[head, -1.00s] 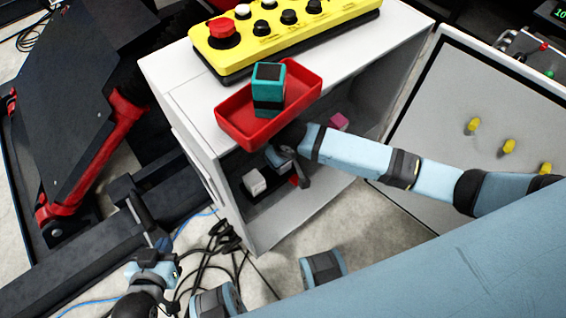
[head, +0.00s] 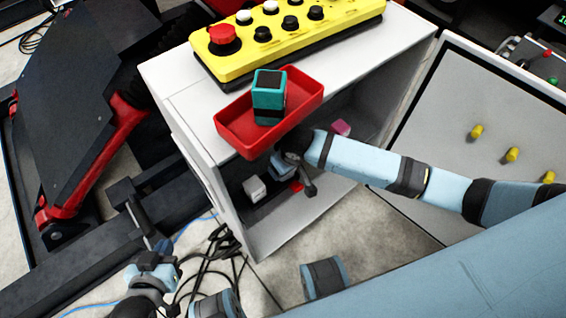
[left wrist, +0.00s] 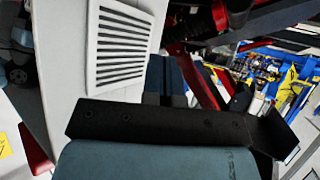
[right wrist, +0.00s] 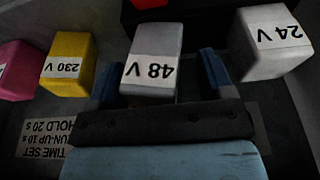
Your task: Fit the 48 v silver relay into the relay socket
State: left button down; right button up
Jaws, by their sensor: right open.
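In the right wrist view the silver 48 V relay (right wrist: 153,50) stands inside the cabinet, its label toward me. My right gripper (right wrist: 160,75) is open, with a blue finger on each side of it; contact cannot be told. The silver-white 24 V relay (right wrist: 270,42) is to its right. In the head view my right arm reaches into the cabinet under the red tray, its fingertips hidden. My left gripper (head: 160,248) hangs low at the left; in the left wrist view its fingers (left wrist: 165,80) look together and empty. I cannot make out the relay socket.
A yellow 230 V relay (right wrist: 70,62) and a pink block (right wrist: 15,70) stand left of the 48 V relay. The red tray (head: 232,118) with a teal block (head: 269,97) sits on the cabinet top (head: 185,85), beside a yellow button box (head: 275,35). Cables lie on the floor.

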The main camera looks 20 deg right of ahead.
jog(key=v, duration=0.3)
jog(key=shift+a+r+p, duration=0.1)
jog(key=shift+r+p, duration=0.15)
jog(key=shift+p, duration=0.1)
jog(key=shift+r, duration=0.4)
jog(key=shift+s+a, duration=0.25)
jog(key=s+a+t+y, duration=0.4)
jog(key=s+a, duration=0.1)
jog(key=s, duration=0.1)
pick_arm(q)
jog(key=shift+s, duration=0.15)
pick_arm(e)
jog(key=s+d+r+m+t+h, duration=0.1)
jog(key=s+d+t, duration=0.3)
jog(key=s+d, duration=0.3)
jog(key=shift+s+d+r, duration=0.15)
jog(key=shift+s+d, duration=0.25)
jog(key=shift+d, duration=0.4)
pick_arm(q)
jog(key=shift+r, duration=0.15)
